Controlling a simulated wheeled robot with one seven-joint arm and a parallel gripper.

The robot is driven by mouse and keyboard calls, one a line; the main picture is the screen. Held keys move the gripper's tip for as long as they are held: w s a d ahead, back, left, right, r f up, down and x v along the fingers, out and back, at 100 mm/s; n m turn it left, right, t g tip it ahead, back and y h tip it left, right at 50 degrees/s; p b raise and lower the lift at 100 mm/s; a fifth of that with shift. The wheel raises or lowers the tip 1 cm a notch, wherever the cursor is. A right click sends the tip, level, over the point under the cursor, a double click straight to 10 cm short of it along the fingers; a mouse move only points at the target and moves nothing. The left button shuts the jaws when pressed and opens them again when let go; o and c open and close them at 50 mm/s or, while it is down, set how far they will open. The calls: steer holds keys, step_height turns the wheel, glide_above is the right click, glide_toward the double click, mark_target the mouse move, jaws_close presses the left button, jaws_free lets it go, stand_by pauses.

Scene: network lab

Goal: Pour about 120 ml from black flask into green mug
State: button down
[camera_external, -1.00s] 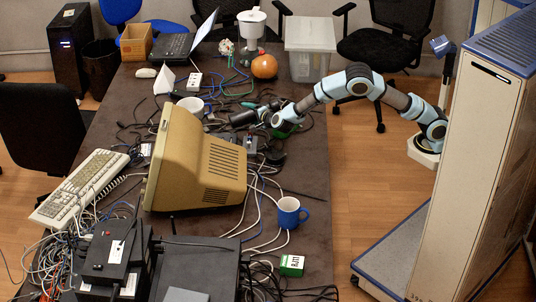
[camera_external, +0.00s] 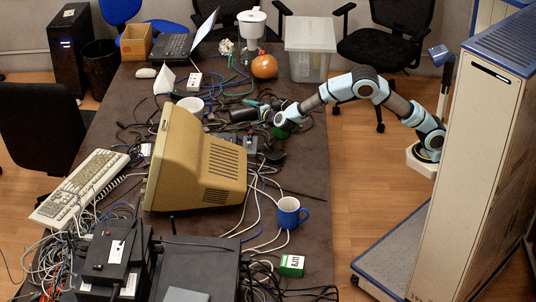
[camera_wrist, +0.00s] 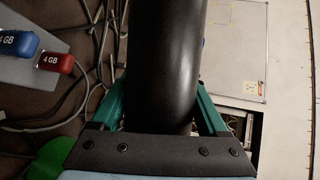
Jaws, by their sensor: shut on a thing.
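My gripper (camera_external: 264,112) is shut on the black flask (camera_external: 241,115). In the external view the flask lies close to level, pointing left, above the cluttered table. In the wrist view the flask (camera_wrist: 163,60) stands between the teal fingers (camera_wrist: 205,110). The green mug (camera_external: 279,132) shows only in part, below and behind my wrist in the external view. A green rounded shape, probably the mug (camera_wrist: 50,158), is at the lower left of the wrist view. The mug's inside and any liquid cannot be seen.
The beige monitor (camera_external: 215,165) stands left of and in front of the mug. A blue mug (camera_external: 290,212) is nearer the front. An orange pumpkin-like object (camera_external: 264,66) and a clear bin (camera_external: 310,62) stand behind. Cables cover much of the table. Blue (camera_wrist: 18,42) and red (camera_wrist: 54,62) sticks lie nearby.

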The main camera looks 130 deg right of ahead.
steer(key=shift+w+d+r+b, duration=0.2)
steer(key=shift+w+r+b, duration=0.1)
steer(key=shift+w+b, duration=0.2)
stand_by(0.3)
steer(key=shift+r+m+t+b, duration=0.3)
steer(key=shift+r+m+b, duration=0.2)
steer(key=shift+b, duration=0.65)
stand_by(1.0)
steer(key=shift+w+r+p, duration=0.1)
steer(key=shift+p, duration=0.95)
steer(key=shift+f+n+p, duration=0.25)
steer(key=shift+n+p, duration=0.15)
steer(key=shift+p, duration=0.6)
steer(key=f+n+p, duration=0.1)
steer(key=p, duration=0.3)
steer(key=shift+w+f+g, duration=0.1)
steer(key=shift+f+g, duration=0.1)
steer(key=shift+g, duration=0.2)
steer(key=p, duration=0.3)
steer(key=shift+w+n+y, duration=0.15)
steer(key=shift+n+y, duration=0.15)
steer(key=shift+y, duration=0.1)
steer(key=shift+f, duration=0.4)
steer(key=shift+d+r+p, duration=0.1)
steer(key=shift+r+p, duration=0.2)
steer(key=shift+p, duration=0.65)
steer(key=shift+w+f, duration=0.1)
